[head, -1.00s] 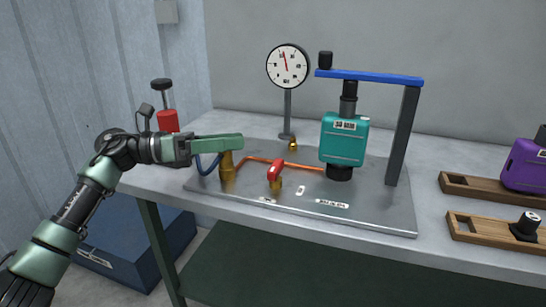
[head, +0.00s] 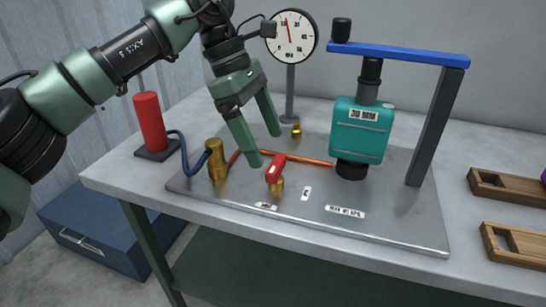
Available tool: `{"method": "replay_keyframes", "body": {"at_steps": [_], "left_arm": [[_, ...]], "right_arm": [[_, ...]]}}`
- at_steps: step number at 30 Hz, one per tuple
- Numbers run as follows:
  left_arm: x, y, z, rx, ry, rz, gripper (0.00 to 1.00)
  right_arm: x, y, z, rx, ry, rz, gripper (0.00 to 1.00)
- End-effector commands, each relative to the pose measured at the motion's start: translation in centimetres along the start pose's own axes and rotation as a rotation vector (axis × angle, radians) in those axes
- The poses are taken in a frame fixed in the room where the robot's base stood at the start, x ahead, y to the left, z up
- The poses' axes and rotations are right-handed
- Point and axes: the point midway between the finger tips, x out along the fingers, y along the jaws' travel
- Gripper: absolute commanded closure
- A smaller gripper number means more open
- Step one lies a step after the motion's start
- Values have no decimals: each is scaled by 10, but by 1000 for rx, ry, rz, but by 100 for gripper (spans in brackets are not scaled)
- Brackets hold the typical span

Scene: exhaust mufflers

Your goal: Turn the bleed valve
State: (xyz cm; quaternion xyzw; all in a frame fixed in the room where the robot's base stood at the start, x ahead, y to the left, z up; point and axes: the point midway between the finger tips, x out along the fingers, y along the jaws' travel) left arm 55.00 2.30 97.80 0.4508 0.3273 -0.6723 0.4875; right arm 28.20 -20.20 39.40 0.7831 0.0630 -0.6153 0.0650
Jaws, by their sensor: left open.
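The bleed valve is a brass body with a red lever handle (head: 275,168) on the grey metal plate (head: 400,225) in the head view. The lever lies tilted across the top of its brass body (head: 277,186). My left gripper (head: 264,150) comes down from above, just behind and to the left of the valve. Its two green fingers are spread, with nothing between them. The tip of the nearer finger is close to the red lever; I cannot tell whether they touch. My right gripper is not in view.
A teal muffler block (head: 360,130) stands under a blue bar (head: 400,52). A round gauge (head: 291,38) stands behind the gripper. A brass cylinder (head: 217,160) with a blue hose, an orange pipe (head: 310,160) and a red cylinder (head: 150,122) are close by. Wooden holders (head: 510,188) lie at right.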

Motion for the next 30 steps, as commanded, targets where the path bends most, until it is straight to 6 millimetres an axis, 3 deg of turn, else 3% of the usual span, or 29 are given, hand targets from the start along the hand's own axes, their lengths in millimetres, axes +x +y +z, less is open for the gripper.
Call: {"method": "replay_keyframes", "body": {"at_steps": [3, 9, 19, 20, 26, 27, 30], "left_arm": [[23, 0, -1, 0, 0, -1, 15], [44, 0, 0, 0, -1, 0, 15], [49, 0, 1, -1, -3, 2, 15], [49, 0, 1, -1, -3, 2, 17], [49, 0, 1, -1, -3, 2, 73], [49, 0, 1, -1, -3, 2, 77], [49, 0, 1, -3, -4, 3, 77]], "right_arm": [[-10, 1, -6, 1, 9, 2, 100], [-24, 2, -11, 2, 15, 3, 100], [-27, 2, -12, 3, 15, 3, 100], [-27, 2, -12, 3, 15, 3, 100], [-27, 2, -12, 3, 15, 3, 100], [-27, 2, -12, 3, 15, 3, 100], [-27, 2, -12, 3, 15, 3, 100]]}}
